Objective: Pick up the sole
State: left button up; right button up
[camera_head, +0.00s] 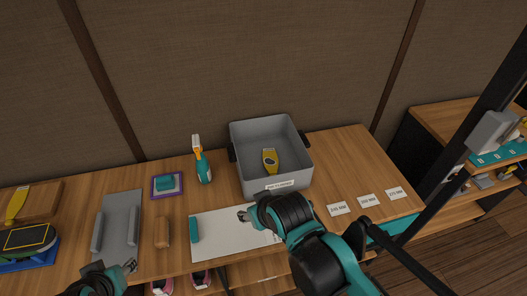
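A yellow sole-shaped piece (270,160) with a dark oval mark lies in the grey bin (242,175) at the back middle of the table. Another yellow elongated piece (17,205) lies on a wooden board at the far left; I cannot tell which one is the sole. My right gripper (243,214) is low over the white sheet (222,243), in front of the bin and apart from both yellow pieces. My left gripper (131,266) is near the front edge at the left, below the grey tray. Both gripper openings are too small to make out.
A spray bottle (203,166) stands left of the bin. A teal block (195,230) lies on the sheet, with a brown block (162,232) and grey tray (119,212) to its left. White labels (368,201) lie at right. The back right tabletop is clear.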

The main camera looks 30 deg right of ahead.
aim_at(18, 202)
jog(key=u, duration=1.8)
jog(key=k+l+z, duration=0.15)
jog(key=k+z, duration=0.2)
jog(key=k, duration=0.3)
jog(key=i+j+z, duration=0.1)
jog(key=z, duration=0.35)
jog(key=i+j+z, duration=0.1)
jog(key=z, duration=0.4)
jog(key=j+z, duration=0.1)
jog(key=z, duration=0.35)
jog(key=j+z, duration=0.2)
jog(key=z, duration=0.3)
jog(key=i+j, duration=0.1)
jog(key=j, duration=1.25)
jog(key=i+j, duration=0.15)
jog(key=j, duration=0.55)
jog(key=i+j, duration=0.1)
jog(key=j, duration=1.3)
jog(key=i, duration=0.05)
